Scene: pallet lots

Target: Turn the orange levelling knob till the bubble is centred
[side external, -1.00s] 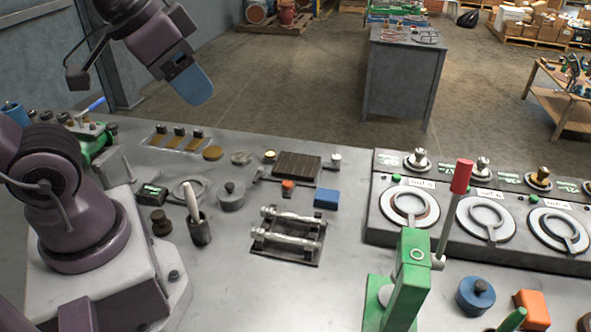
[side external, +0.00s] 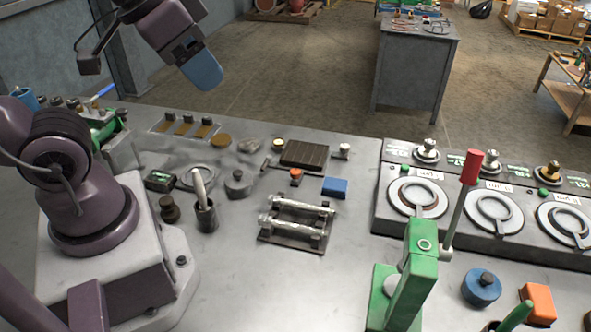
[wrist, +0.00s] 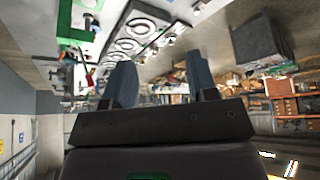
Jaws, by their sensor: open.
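A dark brown ribbed plate (side external: 304,155) lies on the grey bench in the side external view. A small orange knob (side external: 296,175) sits at its near edge. A small round pale-yellow part (side external: 279,144) at its far left corner looks like the bubble vial; the bubble is too small to make out. My gripper (side external: 205,75) has blue fingers and hangs high above the far left of the bench, well away from the knob. In the wrist view the two fingers (wrist: 161,80) stand apart with nothing between them. The knob cannot be made out there.
A blue block (side external: 335,187) and a rack with two silver rods (side external: 291,235) lie near the plate. A cup with a tool (side external: 206,215) stands to the left. A green lever stand (side external: 410,270) with a red handle rises at the right, before a grey panel of dials (side external: 378,205).

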